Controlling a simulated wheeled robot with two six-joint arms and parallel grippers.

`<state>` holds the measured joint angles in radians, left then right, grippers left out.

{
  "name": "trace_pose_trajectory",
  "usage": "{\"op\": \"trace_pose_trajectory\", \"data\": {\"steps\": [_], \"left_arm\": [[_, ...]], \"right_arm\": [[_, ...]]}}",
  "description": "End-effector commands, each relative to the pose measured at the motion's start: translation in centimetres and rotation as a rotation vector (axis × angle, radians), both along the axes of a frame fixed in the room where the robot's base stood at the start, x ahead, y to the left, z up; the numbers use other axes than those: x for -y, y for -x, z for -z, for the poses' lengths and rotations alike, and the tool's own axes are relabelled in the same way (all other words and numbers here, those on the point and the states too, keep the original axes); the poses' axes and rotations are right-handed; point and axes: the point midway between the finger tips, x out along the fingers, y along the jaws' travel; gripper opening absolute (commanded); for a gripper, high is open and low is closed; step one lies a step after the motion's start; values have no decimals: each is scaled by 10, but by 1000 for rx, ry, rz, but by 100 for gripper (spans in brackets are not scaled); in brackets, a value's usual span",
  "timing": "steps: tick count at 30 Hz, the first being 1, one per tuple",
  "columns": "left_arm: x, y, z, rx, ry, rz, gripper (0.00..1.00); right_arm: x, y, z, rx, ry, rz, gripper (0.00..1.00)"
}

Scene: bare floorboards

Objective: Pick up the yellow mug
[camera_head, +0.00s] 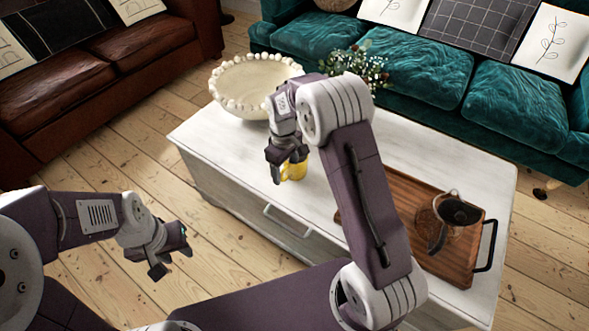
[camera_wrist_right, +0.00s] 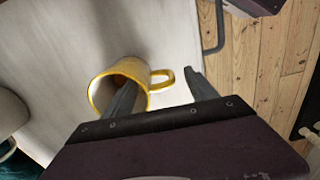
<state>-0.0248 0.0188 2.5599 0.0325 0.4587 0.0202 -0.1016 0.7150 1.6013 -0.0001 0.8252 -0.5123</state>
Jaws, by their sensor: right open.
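The yellow mug (camera_head: 297,171) is on the white coffee table near its front edge, partly hidden behind my right gripper (camera_head: 280,167). In the right wrist view the mug (camera_wrist_right: 105,76) shows its pale inside, and its handle points right. My right gripper (camera_wrist_right: 163,84) is open at the mug. One finger overlaps the mug's mouth and the other is to the right of the handle, so the handle lies between them. I cannot tell whether the first finger is inside the mug. My left gripper (camera_head: 172,260) is open and empty, over the floor left of the table.
The white coffee table (camera_head: 222,163) also bears a large beaded bowl (camera_head: 240,92), a plant (camera_head: 357,68) and a wooden tray (camera_head: 405,190) with a glass pot (camera_head: 447,220). A teal sofa (camera_head: 425,65) and a brown sofa (camera_head: 110,65) stand behind.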

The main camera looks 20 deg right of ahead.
Motion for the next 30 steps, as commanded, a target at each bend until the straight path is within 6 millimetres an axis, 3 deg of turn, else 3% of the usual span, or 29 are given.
{"op": "trace_pose_trajectory", "data": {"steps": [1,4,11,18,19,30], "left_arm": [[0,0,16,0,0,0,36],[0,0,25,0,0,0,36],[0,0,23,0,0,0,36],[0,0,23,0,0,0,36],[0,0,23,0,0,0,36],[0,0,22,0,0,0,36]], "right_arm": [[-1,0,19,-2,0,-1,67],[-2,0,35,-2,0,0,67],[-2,0,36,0,0,1,67],[-2,0,36,0,0,1,3],[-2,0,36,0,0,1,0],[-2,0,35,0,0,1,0]]}}
